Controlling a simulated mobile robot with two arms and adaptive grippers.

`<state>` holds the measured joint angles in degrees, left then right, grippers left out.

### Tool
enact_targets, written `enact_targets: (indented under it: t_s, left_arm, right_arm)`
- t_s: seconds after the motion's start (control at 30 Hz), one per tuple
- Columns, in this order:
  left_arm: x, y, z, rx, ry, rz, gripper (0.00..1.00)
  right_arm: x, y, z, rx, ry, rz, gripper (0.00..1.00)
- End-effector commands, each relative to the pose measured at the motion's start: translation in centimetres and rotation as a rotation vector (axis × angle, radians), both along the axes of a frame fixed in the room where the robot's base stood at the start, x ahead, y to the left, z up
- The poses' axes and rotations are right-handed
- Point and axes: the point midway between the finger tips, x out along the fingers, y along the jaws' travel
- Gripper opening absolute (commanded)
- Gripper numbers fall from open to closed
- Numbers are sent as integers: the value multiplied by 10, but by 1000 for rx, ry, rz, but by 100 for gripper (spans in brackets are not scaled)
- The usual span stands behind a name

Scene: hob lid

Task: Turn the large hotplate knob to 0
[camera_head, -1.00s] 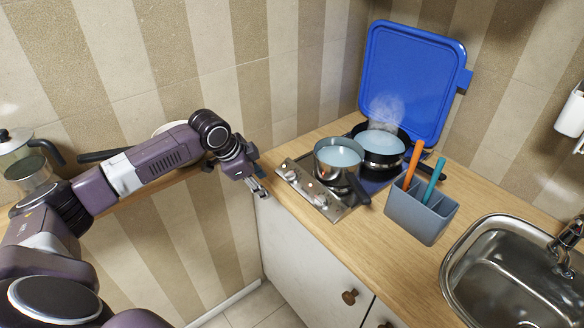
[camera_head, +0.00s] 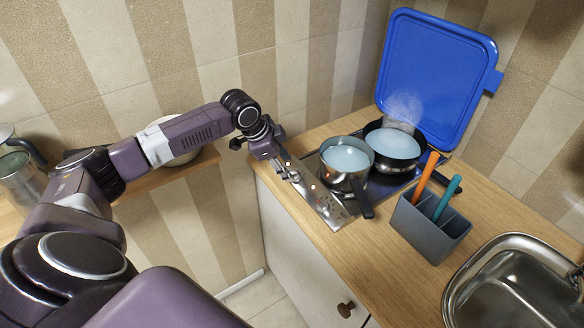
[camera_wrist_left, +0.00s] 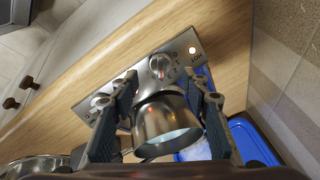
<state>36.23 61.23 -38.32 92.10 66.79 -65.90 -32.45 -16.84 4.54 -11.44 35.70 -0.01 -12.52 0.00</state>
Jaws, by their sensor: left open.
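The hob's steel control panel (camera_head: 328,211) runs along the left side of the hob. In the left wrist view one silver knob (camera_wrist_left: 160,65) sits just beyond and between the fingertips of my left gripper (camera_wrist_left: 163,80), near a lit spot by the word HOT. A second knob (camera_wrist_left: 101,99) is beside the left finger, partly hidden. I cannot tell which knob serves the large hotplate. In the head view my left gripper (camera_head: 288,168) is open over the far end of the panel and hides part of it. My right gripper is out of view.
A grey utensil holder (camera_head: 430,230) and a sink (camera_head: 515,285) are to the right.

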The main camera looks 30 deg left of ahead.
Motion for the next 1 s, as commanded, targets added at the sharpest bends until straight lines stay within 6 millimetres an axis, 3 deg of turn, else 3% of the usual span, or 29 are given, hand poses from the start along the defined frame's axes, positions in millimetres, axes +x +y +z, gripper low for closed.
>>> enact_targets:
  t_s: [0.1, 0.2, 0.6, 1.0]
  left_arm:
    - [8, -4, -16, -2, 1, 0, 43]
    - [13, -5, -27, -1, 1, 1, 43]
    - [18, -6, -38, 1, -1, -1, 43]
    - [18, -6, -37, 1, -1, -1, 1]
  right_arm:
    - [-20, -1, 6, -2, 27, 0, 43]
    - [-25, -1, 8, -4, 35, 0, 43]
    - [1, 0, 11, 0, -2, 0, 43]
    - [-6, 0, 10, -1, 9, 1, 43]
